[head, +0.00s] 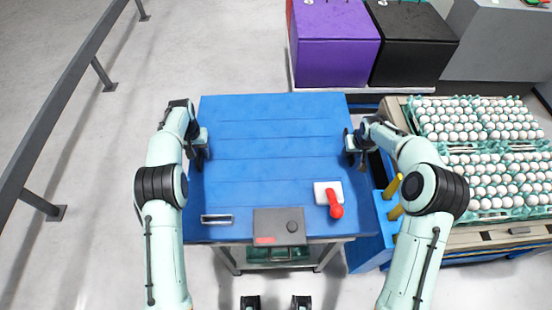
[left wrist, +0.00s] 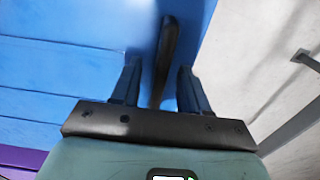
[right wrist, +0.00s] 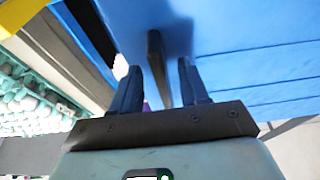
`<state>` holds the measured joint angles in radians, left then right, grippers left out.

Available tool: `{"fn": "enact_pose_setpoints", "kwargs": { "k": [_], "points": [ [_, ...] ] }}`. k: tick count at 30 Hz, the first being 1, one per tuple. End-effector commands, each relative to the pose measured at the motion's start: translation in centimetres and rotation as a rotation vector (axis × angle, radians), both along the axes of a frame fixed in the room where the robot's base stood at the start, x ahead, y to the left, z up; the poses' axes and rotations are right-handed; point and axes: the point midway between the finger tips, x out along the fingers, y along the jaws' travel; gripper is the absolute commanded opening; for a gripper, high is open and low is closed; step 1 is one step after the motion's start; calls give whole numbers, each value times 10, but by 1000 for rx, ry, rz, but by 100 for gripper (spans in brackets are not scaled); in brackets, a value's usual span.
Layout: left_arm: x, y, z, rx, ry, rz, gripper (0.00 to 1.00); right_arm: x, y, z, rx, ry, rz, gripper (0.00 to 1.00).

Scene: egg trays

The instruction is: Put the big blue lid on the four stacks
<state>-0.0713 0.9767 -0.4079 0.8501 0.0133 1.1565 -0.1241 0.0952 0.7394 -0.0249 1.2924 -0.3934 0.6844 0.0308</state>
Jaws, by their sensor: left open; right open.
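The big blue lid (head: 265,140) appears as a wide, ribbed blue panel lying flat in front of me; its front border with the worktop is hard to tell. A dark handle stands at its left edge (left wrist: 168,45) and another at its right edge (right wrist: 155,55). My left gripper (head: 203,150) is open at the left edge, with the left handle between its fingers (left wrist: 157,80). My right gripper (head: 352,150) is open at the right edge, with the right handle between its fingers (right wrist: 160,82). The four stacks of egg trays (head: 480,150) stand at the right.
A white block with a red-handled tool (head: 335,205), a grey panel (head: 280,227) and a slotted metal piece (head: 217,219) lie at the front. Purple (head: 335,45) and black (head: 412,45) boxes stand behind. A grey rail (head: 60,100) runs along the left; floor between is clear.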

Motion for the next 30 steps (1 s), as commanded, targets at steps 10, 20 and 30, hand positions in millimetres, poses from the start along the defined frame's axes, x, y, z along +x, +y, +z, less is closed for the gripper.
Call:
{"fn": "enact_pose_setpoints", "kwargs": {
  "k": [10,20,30],
  "points": [
    [0,0,-8,0,0,1,45,2,0,-8,0,0,0,45],
    [0,0,-8,0,0,1,0,2,0,-8,0,0,1,0],
    [0,0,-8,0,0,1,0,2,0,-8,0,0,1,0]
  ]
}}
